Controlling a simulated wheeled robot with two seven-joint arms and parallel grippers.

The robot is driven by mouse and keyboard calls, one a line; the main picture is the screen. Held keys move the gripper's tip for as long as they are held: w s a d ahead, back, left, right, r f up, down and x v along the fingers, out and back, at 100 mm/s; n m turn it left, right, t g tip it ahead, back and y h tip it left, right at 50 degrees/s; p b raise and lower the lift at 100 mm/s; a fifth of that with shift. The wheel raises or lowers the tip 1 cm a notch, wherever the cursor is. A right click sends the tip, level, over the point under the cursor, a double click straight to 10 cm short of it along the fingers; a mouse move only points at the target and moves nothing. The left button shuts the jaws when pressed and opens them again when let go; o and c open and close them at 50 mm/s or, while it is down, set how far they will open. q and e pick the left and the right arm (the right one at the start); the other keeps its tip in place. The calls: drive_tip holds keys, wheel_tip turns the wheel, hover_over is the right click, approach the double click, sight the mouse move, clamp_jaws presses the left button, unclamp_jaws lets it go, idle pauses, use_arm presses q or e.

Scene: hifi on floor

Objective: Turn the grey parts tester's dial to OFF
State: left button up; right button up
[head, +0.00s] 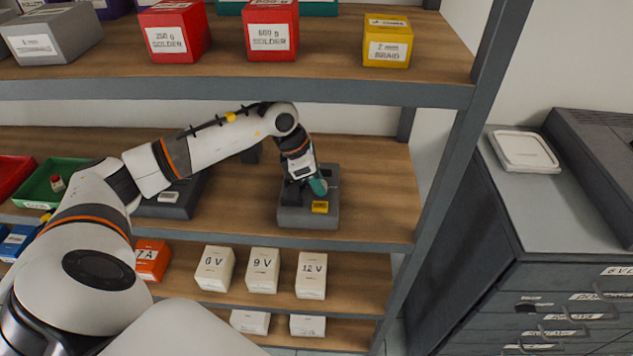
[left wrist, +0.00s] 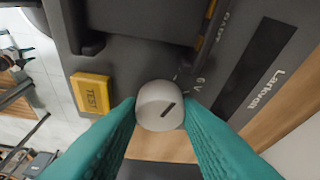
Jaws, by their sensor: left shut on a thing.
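The grey parts tester (head: 308,217) sits on the middle shelf, with a yellow TEST button (head: 320,207) on its front. In the left wrist view its round pale dial (left wrist: 158,97) has a short dark line slanting toward the upper right, roughly toward a mark that looks like 6 V (left wrist: 197,85). Other print near the dial is too small to read surely. My left gripper (head: 318,187) is over the tester, its teal fingers shut on the dial from both sides. The dial is hidden in the head view. My right gripper is not in view.
A dark device (head: 172,198) stands on the same shelf to the left, with green (head: 60,185) and red bins beyond it. The upper shelf (head: 330,84) overhangs my forearm. A shelf post (head: 455,150) stands right of the tester. Battery boxes (head: 263,270) are below.

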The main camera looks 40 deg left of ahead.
use_arm(q)
drive_tip(key=shift+r, duration=0.1)
idle(0.3)
drive_tip(key=o, duration=1)
drive_tip(key=b+v, duration=0.2)
drive_tip(key=v, duration=0.3)
drive_tip(key=shift+a, duration=0.15)
drive_tip(key=shift+s+a+b, duration=2.8)
drive_tip(key=shift+s+a, duration=1.35)
